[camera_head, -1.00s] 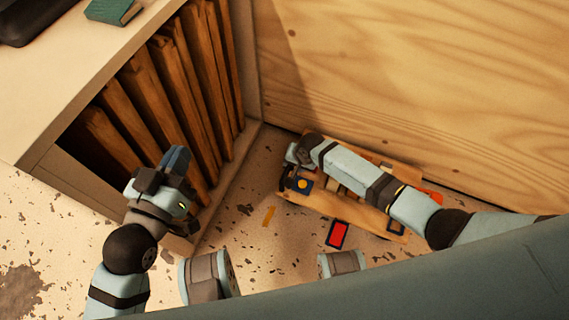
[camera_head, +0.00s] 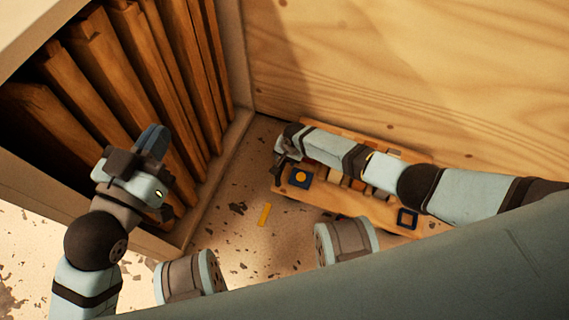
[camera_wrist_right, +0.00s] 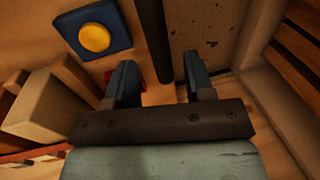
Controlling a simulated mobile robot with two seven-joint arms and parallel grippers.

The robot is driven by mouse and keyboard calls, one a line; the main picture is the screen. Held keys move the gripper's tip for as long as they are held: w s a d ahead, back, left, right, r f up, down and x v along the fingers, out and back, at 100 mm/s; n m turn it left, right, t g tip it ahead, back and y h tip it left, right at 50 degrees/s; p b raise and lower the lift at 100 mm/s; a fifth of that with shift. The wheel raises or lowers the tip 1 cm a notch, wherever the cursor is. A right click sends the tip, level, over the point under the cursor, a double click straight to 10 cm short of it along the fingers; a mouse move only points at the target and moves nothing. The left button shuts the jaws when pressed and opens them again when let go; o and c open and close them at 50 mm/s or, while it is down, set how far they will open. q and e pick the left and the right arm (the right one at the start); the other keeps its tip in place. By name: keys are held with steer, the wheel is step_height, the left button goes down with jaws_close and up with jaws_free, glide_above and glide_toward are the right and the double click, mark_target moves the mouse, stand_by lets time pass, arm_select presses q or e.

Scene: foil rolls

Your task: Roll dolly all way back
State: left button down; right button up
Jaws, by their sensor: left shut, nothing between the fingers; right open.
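The dolly (camera_head: 308,202) looks like a low wooden platform lying along the wooden wall at the right. It carries small blocks and a blue square with a yellow disc (camera_head: 300,177). My right gripper (camera_head: 281,165) is over its left end, with my forearm covering much of the deck. In the right wrist view the same gripper (camera_wrist_right: 158,72) has its fingers spread, with a dark bar (camera_wrist_right: 152,40) running between or just beyond them; contact cannot be told. My left gripper (camera_head: 153,143) is shut and empty, in front of the wooden boards.
Several upright wooden boards (camera_head: 130,75) stand in the pale shelf unit (camera_head: 226,60) at the left. The plywood wall (camera_head: 430,70) closes the back.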

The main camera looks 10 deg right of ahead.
steer(key=shift+w+a+f+b, duration=0.15)
steer(key=shift+f+b, duration=0.35)
steer(key=shift+f, duration=0.65)
arm_select(q)
steer(key=shift+w+a+r+m+t, duration=0.15)
steer(key=shift+w+a+m+t, duration=0.2)
steer(key=shift+m, duration=0.25)
steer(key=shift+d, duration=0.1)
arm_select(e)
jaws_close()
arm_select(q)
steer(key=shift+r, duration=0.1)
